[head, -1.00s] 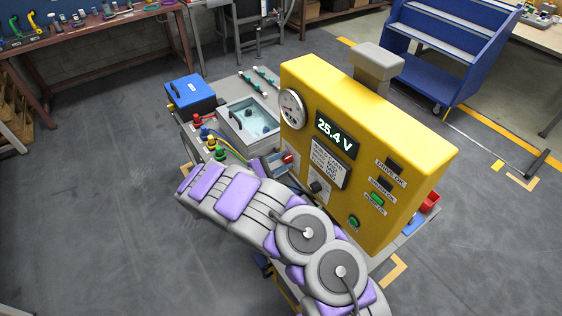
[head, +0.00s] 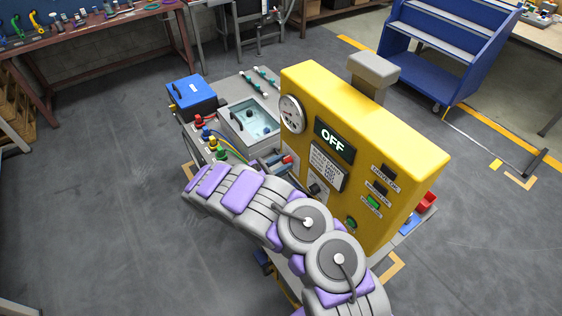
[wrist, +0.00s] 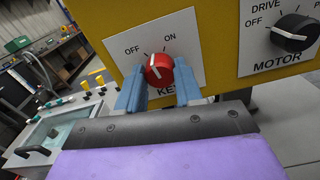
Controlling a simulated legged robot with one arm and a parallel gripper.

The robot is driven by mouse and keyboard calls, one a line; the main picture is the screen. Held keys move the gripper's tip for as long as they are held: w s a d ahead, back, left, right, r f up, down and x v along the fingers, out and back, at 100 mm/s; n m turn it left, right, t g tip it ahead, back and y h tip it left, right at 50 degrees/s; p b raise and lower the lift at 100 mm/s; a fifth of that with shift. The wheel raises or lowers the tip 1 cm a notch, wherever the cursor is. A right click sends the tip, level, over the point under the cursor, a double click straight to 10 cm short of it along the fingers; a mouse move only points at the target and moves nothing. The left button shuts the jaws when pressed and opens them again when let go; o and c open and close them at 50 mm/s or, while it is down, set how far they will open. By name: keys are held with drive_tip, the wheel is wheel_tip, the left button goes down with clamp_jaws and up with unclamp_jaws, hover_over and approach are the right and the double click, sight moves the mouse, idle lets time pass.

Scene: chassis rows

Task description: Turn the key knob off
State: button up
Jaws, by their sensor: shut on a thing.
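The red key knob (wrist: 158,70) is on a white plate marked OFF, ON and KEY in the wrist view. Its white pointer line leans up and left, toward the OFF side. My gripper (wrist: 159,78) has its two blue fingers on either side of the knob, shut on it. The yellow control box (head: 385,140) fills the middle right of the head view, and its display (head: 334,141) reads OFF. My arm hides part of the box's lower front in that view.
A black MOTOR knob (wrist: 295,32) is right of the key knob. An open water-filled basin (head: 250,122) and a blue case (head: 192,96) stand left of the box. A blue step cart (head: 440,70) is behind. The floor at left is clear.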

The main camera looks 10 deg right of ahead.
drive_tip(key=shift+w+a+r+n+p, duration=0.1)
drive_tip(key=shift+n+p, duration=0.15)
drive_tip(key=shift+n, duration=0.75)
drive_tip(key=shift+r+n+p, duration=0.1)
drive_tip(key=shift+n+p, duration=0.1)
drive_tip(key=shift+n, duration=0.8)
drive_tip(key=o, duration=1)
drive_tip(key=shift+f, duration=0.1)
drive_tip(key=shift+o, duration=0.2)
drive_tip(key=p+v, duration=0.2)
drive_tip(key=v, duration=1.5)
drive_tip(key=shift+a, duration=0.3)
